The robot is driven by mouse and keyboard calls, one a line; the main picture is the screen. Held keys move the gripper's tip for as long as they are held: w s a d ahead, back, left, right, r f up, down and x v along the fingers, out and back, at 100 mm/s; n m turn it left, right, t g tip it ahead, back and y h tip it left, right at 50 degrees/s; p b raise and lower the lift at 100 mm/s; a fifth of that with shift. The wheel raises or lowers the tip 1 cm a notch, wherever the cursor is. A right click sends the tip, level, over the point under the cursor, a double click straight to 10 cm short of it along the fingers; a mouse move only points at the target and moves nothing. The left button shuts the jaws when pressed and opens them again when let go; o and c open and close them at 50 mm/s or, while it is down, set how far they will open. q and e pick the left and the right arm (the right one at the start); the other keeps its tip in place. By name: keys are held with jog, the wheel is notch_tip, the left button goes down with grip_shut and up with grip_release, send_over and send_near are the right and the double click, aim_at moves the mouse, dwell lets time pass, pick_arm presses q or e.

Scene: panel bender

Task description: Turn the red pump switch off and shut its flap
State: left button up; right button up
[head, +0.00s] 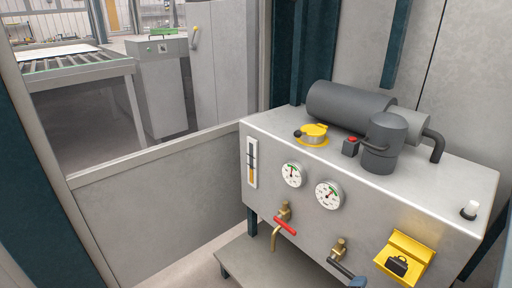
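A yellow switch plate (388,262) sits on the front face of the grey tank unit, at the lower right. A black switch-like part (397,266) shows on it; I see no red on this part. A yellow flap-like piece (410,243) stands out along the plate's upper edge and does not cover the black part. A small dark box with a red top (352,140) sits on top of the unit beside the motor; I cannot tell whether it is a switch. Neither of my grippers is in view.
The grey tank unit (262,181) carries two round gauges (328,195), a red-handled valve (285,226), a dark-handled valve (340,250) and a yellow filler cap (313,132). A dark grey motor (348,104) lies on top. A low panel (160,195) stands left; a roller table (75,62) is behind.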

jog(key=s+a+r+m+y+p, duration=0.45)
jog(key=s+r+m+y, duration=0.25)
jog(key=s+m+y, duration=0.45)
pick_arm(q)
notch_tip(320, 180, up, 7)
jog(key=p, duration=0.2)
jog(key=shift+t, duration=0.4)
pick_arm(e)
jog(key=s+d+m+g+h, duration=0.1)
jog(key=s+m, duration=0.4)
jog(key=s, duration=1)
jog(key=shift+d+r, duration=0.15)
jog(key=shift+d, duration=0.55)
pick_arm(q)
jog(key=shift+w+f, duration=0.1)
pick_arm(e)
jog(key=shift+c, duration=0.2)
